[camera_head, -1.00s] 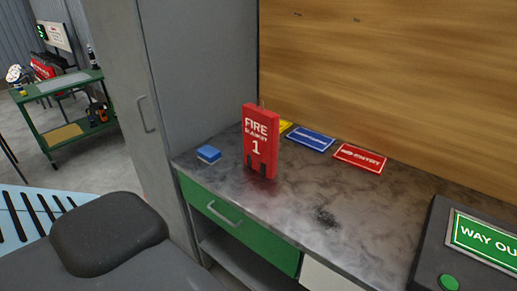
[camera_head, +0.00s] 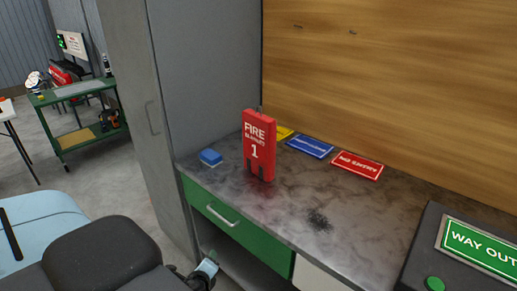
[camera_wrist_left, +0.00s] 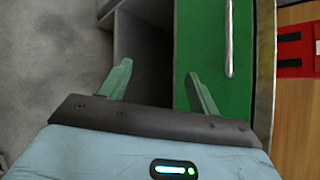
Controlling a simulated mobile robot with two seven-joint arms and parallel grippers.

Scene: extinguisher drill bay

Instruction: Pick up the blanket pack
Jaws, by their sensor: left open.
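The blanket pack (camera_head: 259,150) is a red upright block marked "FIRE BLANKET 1", standing on the dark stone-like counter (camera_head: 285,210). Two dark straps or tabs show at its lower front. A red part with black marks, seemingly the pack (camera_wrist_left: 297,52), is cut off at the right edge of the left wrist view. My left gripper (camera_wrist_left: 160,85) is open and empty, its green fingers apart in front of the cabinet below the counter. In the head view, part of it (camera_head: 207,268) shows low at the bottom, below and left of the pack. My right gripper is out of view.
A blue block (camera_head: 210,157) lies left of the pack. Yellow, blue (camera_head: 310,146) and red (camera_head: 358,165) signs lie behind and right. A green drawer (camera_head: 235,222) with a handle is below. A "WAY OUT" box (camera_head: 465,250) stands right; a tall grey cabinet (camera_head: 185,90) left.

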